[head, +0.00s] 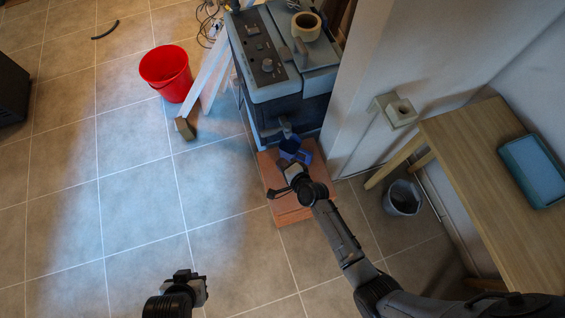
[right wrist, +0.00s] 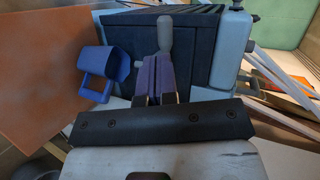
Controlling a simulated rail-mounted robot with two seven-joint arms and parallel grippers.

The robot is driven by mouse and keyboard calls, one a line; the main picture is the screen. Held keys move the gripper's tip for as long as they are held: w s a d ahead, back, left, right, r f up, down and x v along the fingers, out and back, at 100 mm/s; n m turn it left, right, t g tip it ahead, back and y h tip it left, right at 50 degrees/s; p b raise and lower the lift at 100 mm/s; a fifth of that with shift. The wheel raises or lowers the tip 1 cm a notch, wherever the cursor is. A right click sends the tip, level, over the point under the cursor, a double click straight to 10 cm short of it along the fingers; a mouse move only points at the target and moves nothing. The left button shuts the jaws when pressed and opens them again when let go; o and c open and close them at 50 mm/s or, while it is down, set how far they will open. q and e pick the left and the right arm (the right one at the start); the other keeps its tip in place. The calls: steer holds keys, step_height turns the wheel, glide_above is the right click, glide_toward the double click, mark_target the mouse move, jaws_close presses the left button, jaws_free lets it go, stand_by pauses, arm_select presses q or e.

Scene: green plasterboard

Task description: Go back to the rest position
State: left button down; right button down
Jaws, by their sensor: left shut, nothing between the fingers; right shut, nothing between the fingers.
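My left gripper (head: 184,276) is over the bare tiled floor at the bottom of the head view, with nothing in it. My right gripper (head: 290,152) is in front of the blue-grey machine (head: 268,55), above an orange board. In the right wrist view, its fingers (right wrist: 158,82) are together and empty, just below a grey knob-like handle (right wrist: 165,35) on the machine's dark front. I cannot tell whether they touch the handle. A blue cup-like object with a handle (right wrist: 92,62) is to the left of the fingers, apart from them.
The orange board (head: 290,215) lies under my right gripper. A wall (head: 375,70) stands right of the machine. A wooden table (head: 475,155) and a grey bin (head: 402,199) are at the right. A red bucket (head: 166,72) is at upper left.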

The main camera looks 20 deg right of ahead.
stand_by(0.4)
step_height(320, 180, down, 2)
steer(key=s+a+n+g+y, duration=0.1)
steer(key=s+a+n+g, duration=0.1)
steer(key=s+n+g, duration=0.3)
steer(key=s+d+r+n+g+h, duration=0.1)
steer(key=s+d+r+n+h, duration=0.2)
steer(key=s+d+r+n, duration=0.45)
steer(key=s+d+r+n+g+h, duration=0.1)
steer(key=s+d+r+n+h, duration=0.15)
steer(key=s+d+r, duration=0.55)
steer(key=s+a+f+g, duration=0.2)
steer(key=s, duration=0.5)
step_height(320, 180, up, 25)
steer(key=p, duration=2.5)
steer(key=shift+s+n, duration=0.15)
steer(key=shift+n, duration=0.25)
steer(key=shift+r, duration=0.1)
